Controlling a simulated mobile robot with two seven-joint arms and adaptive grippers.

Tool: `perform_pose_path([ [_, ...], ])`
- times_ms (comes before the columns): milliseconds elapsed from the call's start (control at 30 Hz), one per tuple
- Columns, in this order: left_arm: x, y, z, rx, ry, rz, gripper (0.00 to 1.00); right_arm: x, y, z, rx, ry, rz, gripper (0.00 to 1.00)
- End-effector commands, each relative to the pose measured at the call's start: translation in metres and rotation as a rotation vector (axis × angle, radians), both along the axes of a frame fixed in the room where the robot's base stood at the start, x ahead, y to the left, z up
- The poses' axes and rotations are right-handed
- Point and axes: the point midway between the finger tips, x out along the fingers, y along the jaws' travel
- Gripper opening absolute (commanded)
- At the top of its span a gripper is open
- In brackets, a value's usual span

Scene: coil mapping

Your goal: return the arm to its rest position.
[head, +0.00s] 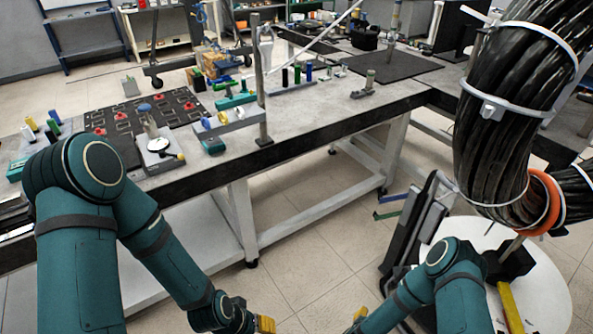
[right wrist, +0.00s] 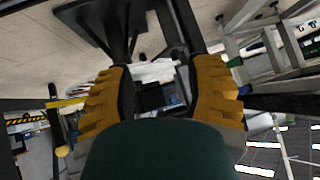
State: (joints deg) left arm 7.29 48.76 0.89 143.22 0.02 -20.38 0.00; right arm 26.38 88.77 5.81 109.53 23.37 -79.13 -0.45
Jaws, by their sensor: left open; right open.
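My left arm comes in from the left in the head view, bent down in front of the workbench. Its gripper (head: 264,324) is at the bottom edge, where only a yellow finger part shows; it is open and I see nothing held. My right arm is low at the bottom right. Its gripper (head: 359,314) shows as a small yellow part near the bottom edge. In the right wrist view my right gripper (right wrist: 160,88) has its two yellow fingers wide apart, with nothing between them. Both grippers are below and in front of the bench, apart from its items.
The workbench (head: 330,123) holds a dark board (head: 185,112) with red parts, a small scale (head: 158,150), and several coloured cylinders. A thick black cable bundle (head: 505,115) hangs at the upper right. A round white surface (head: 540,285) is at the lower right. Tiled floor is clear between.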

Motion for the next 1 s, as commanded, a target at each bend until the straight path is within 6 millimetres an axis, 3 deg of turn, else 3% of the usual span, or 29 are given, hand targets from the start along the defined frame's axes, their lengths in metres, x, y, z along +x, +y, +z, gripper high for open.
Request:
perform_pose_path([
  [133, 0.0, 0.0, 0.0, 0.0, 0.0, 0.0, 0.56, 0.014, 0.021, 0.027, 0.098, 0.035, 0.129, 0.53],
  [367, 0.0, 0.0, 0.0, 0.0, 0.0, 0.0, 0.56, 0.012, 0.065, 0.077, 0.253, 0.14, 0.37, 0.53],
  [467, 0.0, 0.0, 0.0, 0.0, 0.0, 0.0, 0.56, -0.003, 0.088, 0.109, 0.323, 0.216, 0.509, 0.53],
  [600, 0.0, 0.0, 0.0, 0.0, 0.0, 0.0, 0.56, -0.041, 0.116, 0.154, 0.404, 0.35, 0.703, 0.53],
  [700, 0.0, 0.0, 0.0, 0.0, 0.0, 0.0, 0.56, -0.068, 0.127, 0.177, 0.437, 0.432, 0.803, 0.53],
  [833, 0.0, 0.0, 0.0, 0.0, 0.0, 0.0, 0.56, -0.09, 0.133, 0.194, 0.459, 0.499, 0.873, 0.53],
  [1000, 0.0, 0.0, 0.0, 0.0, 0.0, 0.0, 0.56, -0.097, 0.134, 0.198, 0.464, 0.517, 0.892, 0.53],
])
